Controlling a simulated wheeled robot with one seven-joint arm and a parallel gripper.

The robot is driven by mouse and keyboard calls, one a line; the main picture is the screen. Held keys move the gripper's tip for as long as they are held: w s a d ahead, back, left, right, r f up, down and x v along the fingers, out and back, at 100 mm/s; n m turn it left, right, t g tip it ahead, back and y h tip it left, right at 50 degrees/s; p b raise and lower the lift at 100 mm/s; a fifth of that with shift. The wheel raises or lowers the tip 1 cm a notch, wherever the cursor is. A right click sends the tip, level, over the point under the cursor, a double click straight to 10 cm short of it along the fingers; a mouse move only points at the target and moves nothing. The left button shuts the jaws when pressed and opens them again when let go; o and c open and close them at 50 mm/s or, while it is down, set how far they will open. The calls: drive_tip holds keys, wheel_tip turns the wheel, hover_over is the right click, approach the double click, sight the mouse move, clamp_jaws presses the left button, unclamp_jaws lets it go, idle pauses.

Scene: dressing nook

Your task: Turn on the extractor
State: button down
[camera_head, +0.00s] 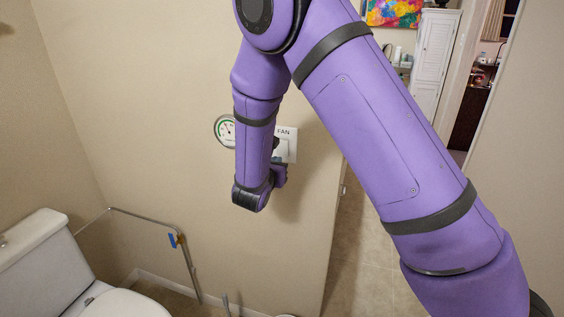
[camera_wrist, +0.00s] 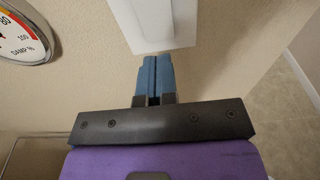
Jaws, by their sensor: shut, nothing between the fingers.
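The extractor switch is a white wall plate (camera_head: 291,146) marked FAN, partly hidden behind my purple arm in the head view. The lower part of the switch plate (camera_wrist: 182,38), with a raised rocker, shows at the top of the wrist view. I cannot tell which way the rocker is set. My gripper (camera_wrist: 153,60) has its two blue fingers shut together and empty. The fingertips are just below the rocker in the wrist view, over the plate's lower edge; I cannot tell if they touch it. In the head view my forearm mostly hides the gripper.
A round damp gauge (camera_head: 225,130) hangs on the wall left of the plate; it also shows in the wrist view (camera_wrist: 24,34). A toilet (camera_head: 45,265) and a clear panel with a metal rail (camera_head: 145,218) stand at left. A doorway opens at right.

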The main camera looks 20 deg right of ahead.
drive_tip(key=f+v, duration=0.2)
drive_tip(key=v, duration=0.8)
drive_tip(key=shift+s+a+f, duration=0.2)
drive_tip(key=shift+s+f, duration=0.05)
drive_tip(key=shift+s, duration=0.1)
drive_tip(key=s+d+r+m+g+h, duration=0.1)
drive_tip(key=s+d+r+m+g, duration=0.95)
drive_tip(key=d+r+m, duration=0.45)
drive_tip(key=s+r+m+t+y, duration=0.1)
drive_tip(key=s+r+m+y, duration=0.3)
drive_tip(key=s+m, duration=0.3)
drive_tip(key=s+r+m+t+y, duration=0.1)
drive_tip(key=s+r+m+y, duration=0.4)
drive_tip(key=s, duration=0.6)
drive_tip(key=shift+s+d+m+y, duration=0.2)
drive_tip(key=shift+s+m+y, duration=0.15)
drive_tip(key=shift+m+y, duration=0.55)
